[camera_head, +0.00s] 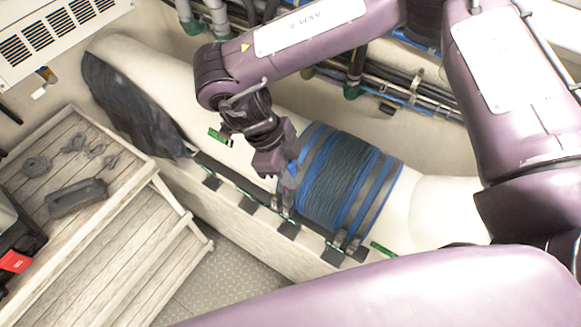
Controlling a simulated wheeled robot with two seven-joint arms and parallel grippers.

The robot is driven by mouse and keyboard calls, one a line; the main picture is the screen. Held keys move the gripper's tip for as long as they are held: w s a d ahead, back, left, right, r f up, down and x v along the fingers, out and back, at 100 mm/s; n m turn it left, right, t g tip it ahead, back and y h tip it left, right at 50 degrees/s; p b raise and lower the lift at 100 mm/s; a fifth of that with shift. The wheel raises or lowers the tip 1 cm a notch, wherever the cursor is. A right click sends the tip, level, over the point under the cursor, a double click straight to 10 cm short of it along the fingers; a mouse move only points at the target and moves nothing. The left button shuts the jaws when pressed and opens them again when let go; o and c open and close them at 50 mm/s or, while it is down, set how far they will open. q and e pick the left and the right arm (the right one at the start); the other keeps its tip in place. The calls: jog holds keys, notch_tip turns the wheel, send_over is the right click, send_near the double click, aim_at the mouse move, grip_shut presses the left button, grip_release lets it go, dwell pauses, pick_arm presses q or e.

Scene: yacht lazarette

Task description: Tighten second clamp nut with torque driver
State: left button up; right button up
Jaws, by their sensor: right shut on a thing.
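My right gripper (272,160) points down at the left edge of a dark wrapped sleeve (338,188) on a thick pale pipe (437,208). It is shut on a tool, taken to be the torque driver, which is mostly hidden by the fingers. Blue-edged grey clamp bands (378,200) circle the sleeve at its right end, and similar bands lie at its left end beside the gripper. The clamp nuts are too small to make out, so I cannot tell whether the tool touches one. My left gripper is not in view.
A black and red case (15,255) stands at the left edge. A rail with dark brackets (248,204) runs along the pipe. Cables and pipes (400,88) line the back wall.

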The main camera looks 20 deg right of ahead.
jog(key=shift+f+b, duration=0.3)
jog(key=shift+f, duration=0.25)
jog(key=shift+r, duration=0.1)
jog(key=shift+m+p, duration=0.35)
jog(key=shift+m, duration=0.15)
jog(key=m+g, duration=0.1)
jog(key=m, duration=0.1)
jog(key=shift+m+y+p, duration=0.3)
jog(key=shift+y+p, duration=0.1)
jog(key=m, duration=0.2)
jog(key=m+y, duration=0.1)
jog(key=m, duration=0.1)
jog(key=shift+g+y, duration=0.3)
jog(key=shift+g, duration=0.1)
